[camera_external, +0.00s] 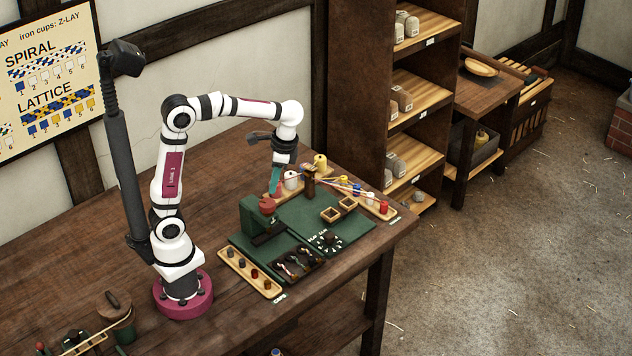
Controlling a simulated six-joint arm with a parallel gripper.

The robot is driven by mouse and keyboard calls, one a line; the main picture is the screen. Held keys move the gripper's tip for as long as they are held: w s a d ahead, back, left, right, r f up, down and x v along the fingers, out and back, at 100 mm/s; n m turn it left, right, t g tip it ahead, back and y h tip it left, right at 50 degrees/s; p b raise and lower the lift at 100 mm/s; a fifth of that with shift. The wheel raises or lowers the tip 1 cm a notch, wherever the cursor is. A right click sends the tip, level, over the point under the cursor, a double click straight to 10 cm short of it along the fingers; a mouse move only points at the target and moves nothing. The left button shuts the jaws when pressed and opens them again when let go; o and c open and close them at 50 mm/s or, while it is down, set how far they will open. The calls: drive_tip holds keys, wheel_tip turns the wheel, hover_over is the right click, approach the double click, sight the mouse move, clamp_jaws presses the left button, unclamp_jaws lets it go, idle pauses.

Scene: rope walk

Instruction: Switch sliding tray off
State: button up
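My gripper (275,186) points down above the back left part of the green work board (345,229), near the wooden strip with spools. Its fingers are small and seen from the side, so I cannot tell whether they are open or shut. No switch can be made out clearly.
A wooden post (310,182) with coloured threads stands right of my gripper, near a white spool (291,181) and a yellow one (320,163). Two small wooden frames (331,215) lie on the board. A strip with several pegs (250,272) lies in front.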

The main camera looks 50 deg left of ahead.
drive_tip(key=w+d+f, duration=0.1)
drive_tip(key=w+d, duration=0.1)
drive_tip(key=d, duration=0.1)
drive_tip(key=w+d+f+m, duration=0.1)
drive_tip(key=w+d+f, duration=0.1)
drive_tip(key=d, duration=0.1)
drive_tip(key=w+d+f+m, duration=0.1)
drive_tip(key=w+d, duration=0.1)
drive_tip(key=d, duration=0.2)
drive_tip(key=shift+w+f+g+y, duration=0.25)
drive_tip(key=shift+w+g+y, duration=0.05)
drive_tip(key=shift+w+y, duration=0.1)
clamp_jaws()
drive_tip(key=w+d+f+m+y, duration=0.1)
drive_tip(key=w+d+f+m, duration=0.1)
drive_tip(key=d+f, duration=0.6)
drive_tip(key=shift+d, duration=1.05)
hover_over(316, 268)
drive_tip(key=w+d, duration=0.1)
drive_tip(key=d, duration=0.2)
drive_tip(key=f, duration=0.9)
drive_tip(key=shift+w+a+f, duration=0.15)
drive_tip(key=shift+w+a, duration=0.05)
drive_tip(key=shift+s+a, duration=0.2)
drive_tip(key=shift+a, duration=0.2)
